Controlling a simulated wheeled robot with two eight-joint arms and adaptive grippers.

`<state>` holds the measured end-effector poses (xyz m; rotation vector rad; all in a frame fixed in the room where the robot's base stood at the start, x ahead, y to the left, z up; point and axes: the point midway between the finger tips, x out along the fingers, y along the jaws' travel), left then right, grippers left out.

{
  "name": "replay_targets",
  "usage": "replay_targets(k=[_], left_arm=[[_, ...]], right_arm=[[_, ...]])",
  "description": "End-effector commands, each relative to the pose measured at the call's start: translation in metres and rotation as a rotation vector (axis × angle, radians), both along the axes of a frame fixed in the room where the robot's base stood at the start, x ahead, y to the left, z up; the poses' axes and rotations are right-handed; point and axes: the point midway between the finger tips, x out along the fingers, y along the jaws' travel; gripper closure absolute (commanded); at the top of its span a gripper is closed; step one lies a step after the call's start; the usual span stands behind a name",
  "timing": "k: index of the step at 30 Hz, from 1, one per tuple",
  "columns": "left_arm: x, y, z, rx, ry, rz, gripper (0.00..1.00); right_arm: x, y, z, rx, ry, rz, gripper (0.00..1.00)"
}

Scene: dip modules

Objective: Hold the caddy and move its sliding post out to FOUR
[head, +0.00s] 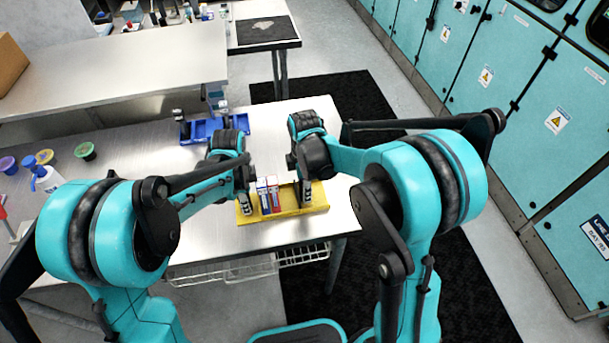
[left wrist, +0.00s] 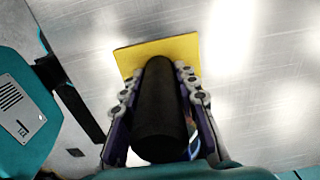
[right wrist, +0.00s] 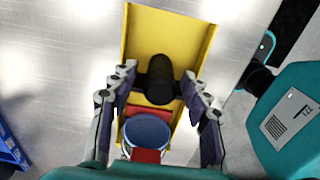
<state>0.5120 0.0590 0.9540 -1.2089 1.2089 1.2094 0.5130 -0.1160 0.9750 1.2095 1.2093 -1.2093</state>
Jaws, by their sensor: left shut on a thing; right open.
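The yellow caddy (head: 284,213) lies on the steel table. It also shows in the left wrist view (left wrist: 183,48) and the right wrist view (right wrist: 190,30). My left gripper (head: 246,204) is at the caddy's left end, shut on a thick black cylinder (left wrist: 160,105) that rises there. My right gripper (head: 305,196) is lower right of centre over the caddy. It is open, its fingers on either side of a black post (right wrist: 160,80) with a crossbar; I cannot tell whether they touch it. No FOUR mark is readable.
A white-and-blue box (head: 262,194) and a red box (head: 274,192) stand in the caddy between my grippers. A round blue thing (right wrist: 147,131) shows near the right fingers. A blue tray (head: 200,132) lies behind; several small tubs stand at left. The table's front edge is close.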

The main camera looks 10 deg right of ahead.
Motion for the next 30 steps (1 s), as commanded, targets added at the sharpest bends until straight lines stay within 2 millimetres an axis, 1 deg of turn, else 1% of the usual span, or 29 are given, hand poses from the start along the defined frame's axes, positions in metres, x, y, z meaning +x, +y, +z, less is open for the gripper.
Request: replay_targets(k=[1, 6, 9, 12, 15, 18, 29, 30], left_arm=[[0.0, 0.0, 0.0, 0.001, 0.0, 0.0, 1.0], [0.0, 0.0, 0.0, 0.001, 0.0, 0.0, 1.0], [0.0, 0.0, 0.0, 0.001, 0.0, 0.0, 1.0], [0.0, 0.0, 0.0, 0.001, 0.001, 0.0, 1.0], [0.0, 0.0, 0.0, 0.001, 0.001, 0.0, 1.0], [0.0, 0.0, 0.0, 0.001, 0.001, 0.0, 1.0], [0.0, 0.0, 0.0, 0.0, 0.001, 0.0, 1.0], [0.0, 0.0, 0.0, 0.0, 0.001, 0.0, 0.6]], right_arm=[[-0.001, 0.0, 0.011, 0.0, 0.0, 0.0, 0.52], [-0.001, 0.0, 0.049, 0.0, 0.0, 0.0, 0.52], [-0.001, -0.001, 0.069, 0.0, 0.0, 0.0, 0.52], [0.0, -0.001, 0.084, 0.0, 0.0, 0.0, 0.52], [0.0, -0.001, 0.094, 0.0, 0.0, -0.001, 0.52], [-0.001, -0.001, 0.099, 0.0, 0.0, -0.001, 0.52], [0.0, -0.001, 0.099, 0.0, 0.0, 0.0, 0.52], [0.0, -0.001, 0.099, 0.0, 0.0, 0.0, 0.52]])
